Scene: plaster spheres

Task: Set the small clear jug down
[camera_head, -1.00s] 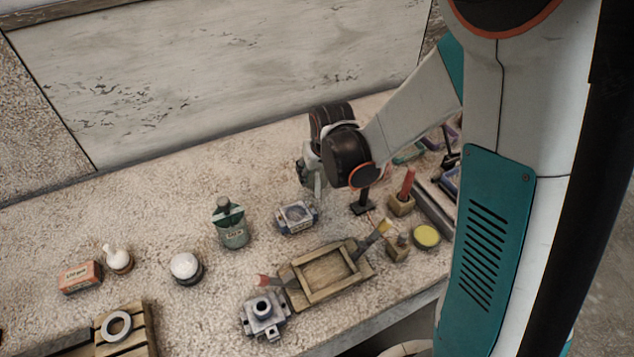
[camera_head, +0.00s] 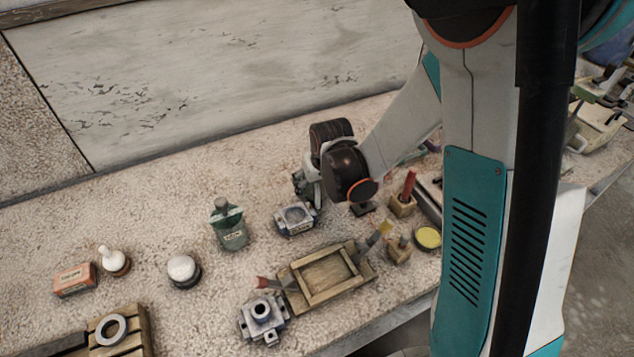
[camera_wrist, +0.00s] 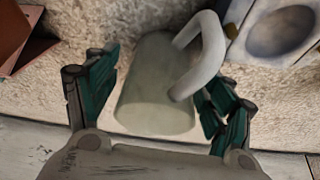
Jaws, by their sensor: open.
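The small clear jug (camera_wrist: 155,92) shows in the wrist view as a pale, see-through cylinder with a thick whitish handle on its right. It stands or lies on the speckled bench top between the fingers of my gripper (camera_wrist: 160,100). The fingers are spread, with a gap at the left finger; the right finger is close to the handle, and I cannot tell whether it touches. In the head view my gripper (camera_head: 304,186) is low over the bench behind the blue-grey block, and my arm hides most of the jug there.
A blue-grey block with a round dish (camera_head: 296,217) is close beside the gripper. A green bottle (camera_head: 229,226) stands to its left.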

